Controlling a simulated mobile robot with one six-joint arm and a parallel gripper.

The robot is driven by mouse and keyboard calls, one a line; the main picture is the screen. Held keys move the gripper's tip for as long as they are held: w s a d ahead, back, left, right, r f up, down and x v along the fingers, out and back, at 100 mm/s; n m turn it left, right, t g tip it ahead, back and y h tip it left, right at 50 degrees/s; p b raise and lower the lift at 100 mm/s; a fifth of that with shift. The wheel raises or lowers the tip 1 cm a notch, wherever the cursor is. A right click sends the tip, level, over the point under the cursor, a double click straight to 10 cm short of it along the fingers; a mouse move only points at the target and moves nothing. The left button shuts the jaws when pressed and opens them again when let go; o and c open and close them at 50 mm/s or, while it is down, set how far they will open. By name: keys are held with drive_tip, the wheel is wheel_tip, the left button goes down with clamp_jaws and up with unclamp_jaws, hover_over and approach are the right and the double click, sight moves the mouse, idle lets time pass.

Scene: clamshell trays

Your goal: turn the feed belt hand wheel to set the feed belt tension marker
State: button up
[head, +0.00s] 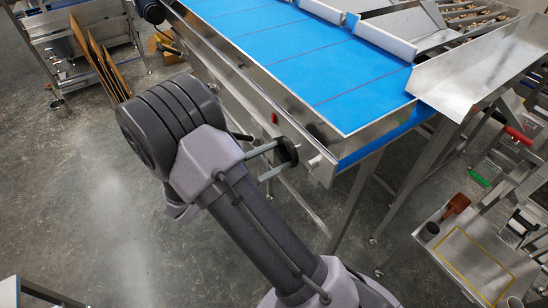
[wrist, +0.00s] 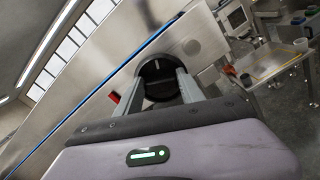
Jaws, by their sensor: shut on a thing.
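The feed belt (head: 300,50) is a wide blue belt in a steel frame, running from the upper left to the right in the head view. The hand wheel (head: 288,152) is a dark round knob on the frame's near side wall. In the wrist view the black wheel (wrist: 160,72) sits straight ahead. My gripper (head: 275,160) is shut on the hand wheel, with one finger on each side of its rim; the fingers also show in the wrist view (wrist: 160,88). A small red part (head: 274,118) is on the side wall left of the wheel; I cannot tell whether it is the tension marker.
A steel chute (head: 470,75) stands at the belt's right end. A low table (head: 440,235) with a brown item and a grey cup is at the lower right. Brown boards (head: 104,70) lean at the upper left. The floor (head: 110,200) at left is mostly clear.

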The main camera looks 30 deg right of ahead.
drive_tip(key=m+b, duration=0.2)
drive_tip(key=m, duration=0.3)
drive_tip(key=shift+s+f+b, duration=0.15)
drive_tip(key=shift+f+b, duration=0.15)
drive_tip(key=shift+b, duration=0.1)
drive_tip(key=m+b, duration=0.3)
drive_tip(key=m, duration=0.2)
drive_tip(key=shift+s+f+m+b, duration=0.1)
drive_tip(key=shift+m+b, duration=0.2)
drive_tip(key=o, duration=1.4)
drive_tip(key=shift+c, duration=0.2)
